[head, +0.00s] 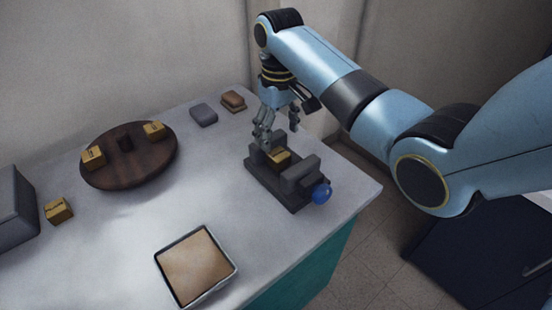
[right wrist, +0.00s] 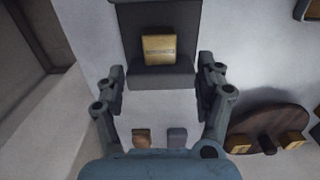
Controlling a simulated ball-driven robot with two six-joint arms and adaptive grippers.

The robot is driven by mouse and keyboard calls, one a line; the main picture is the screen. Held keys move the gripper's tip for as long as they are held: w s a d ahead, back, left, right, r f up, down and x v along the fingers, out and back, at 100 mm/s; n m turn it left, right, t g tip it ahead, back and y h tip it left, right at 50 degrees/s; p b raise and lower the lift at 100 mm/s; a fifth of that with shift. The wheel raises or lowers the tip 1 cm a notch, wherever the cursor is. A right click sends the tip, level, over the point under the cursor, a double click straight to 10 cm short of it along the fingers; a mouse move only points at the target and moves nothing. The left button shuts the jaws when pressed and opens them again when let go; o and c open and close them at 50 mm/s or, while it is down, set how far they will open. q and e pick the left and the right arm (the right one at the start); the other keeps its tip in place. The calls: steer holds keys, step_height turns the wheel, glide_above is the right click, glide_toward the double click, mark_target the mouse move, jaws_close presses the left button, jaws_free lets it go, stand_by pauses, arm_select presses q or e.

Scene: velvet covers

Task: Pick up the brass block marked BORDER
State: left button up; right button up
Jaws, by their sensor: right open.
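A brass block (head: 278,157) sits in a dark vise-like fixture (head: 262,178) near the table's right side. The right wrist view shows this block (right wrist: 160,49) with dark lettering on its top, too small to read surely. My right gripper (head: 278,131) is open and empty, just above and behind the block. In the right wrist view its fingers (right wrist: 163,84) are spread wide, with the block ahead of and between them, not touched. Other brass blocks stand on the round wooden board (head: 128,172), at its left (head: 94,157) and right (head: 154,130); another (head: 58,209) is on the table. My left gripper is out of view.
The fixture has a blue knob (head: 322,192) at its front. A shallow tray (head: 236,268) lies near the front edge. A grey block (head: 204,115) and a brown brush-like block (head: 233,101) lie at the back. A grey box (head: 14,210) stands at left. The table middle is clear.

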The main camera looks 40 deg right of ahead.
mark_target(278, 153)
step_height(278, 153, down, 7)
steer(key=shift+f+b, duration=0.1)
steer(key=shift+b, duration=0.2)
steer(key=shift+c, duration=0.2)
jaws_close()
